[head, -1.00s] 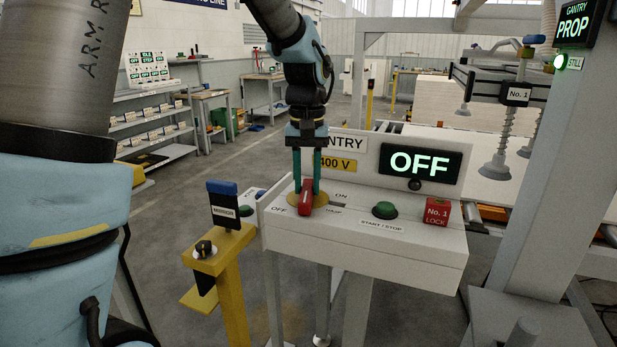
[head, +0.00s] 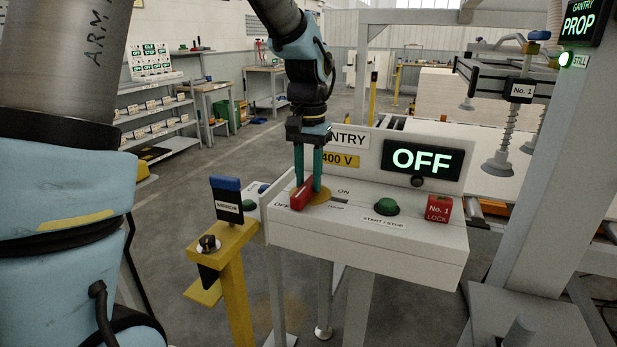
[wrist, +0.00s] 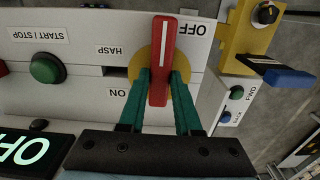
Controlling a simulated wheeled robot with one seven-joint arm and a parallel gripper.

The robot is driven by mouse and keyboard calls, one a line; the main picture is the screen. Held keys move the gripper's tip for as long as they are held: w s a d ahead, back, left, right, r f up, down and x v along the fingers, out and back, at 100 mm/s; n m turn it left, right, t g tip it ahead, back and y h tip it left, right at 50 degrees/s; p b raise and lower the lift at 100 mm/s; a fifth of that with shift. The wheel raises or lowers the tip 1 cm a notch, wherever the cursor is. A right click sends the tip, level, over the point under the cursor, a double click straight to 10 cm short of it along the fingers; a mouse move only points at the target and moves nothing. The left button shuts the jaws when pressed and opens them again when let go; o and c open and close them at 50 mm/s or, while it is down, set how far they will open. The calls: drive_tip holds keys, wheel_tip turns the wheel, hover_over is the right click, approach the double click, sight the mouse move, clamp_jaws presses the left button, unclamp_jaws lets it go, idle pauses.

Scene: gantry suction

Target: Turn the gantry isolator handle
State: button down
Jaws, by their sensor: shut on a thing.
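The isolator handle (head: 302,194) is a red bar with a white stripe on a round yellow plate (head: 320,196), on the sloped top of a grey control box (head: 362,248). In the head view its near end points down-left, toward the OFF mark; the ON mark is further right. My gripper (head: 308,190) reaches down from above with its two teal fingers on either side of the handle, shut on it. In the wrist view the red handle (wrist: 161,60) passes between the fingers (wrist: 158,92). The display (head: 422,160) reads OFF.
A green START/STOP button (head: 386,206) and a red No. 1 lock block (head: 438,208) sit right of the handle. A yellow post (head: 236,290) with a knob and a blue-topped tag (head: 226,198) stands close on the left. A grey gantry column (head: 530,170) rises at right.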

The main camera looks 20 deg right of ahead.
sight(307, 183)
drive_tip(key=c, duration=0.6)
unclamp_jaws()
drive_tip(key=shift+r, duration=0.1)
wheel_tip(307, 183, up, 11)
drive_tip(key=b, duration=0.1)
drive_tip(key=shift+f+b, duration=0.2)
drive_tip(key=shift+b, duration=0.15)
drive_tip(key=shift+a, duration=0.1)
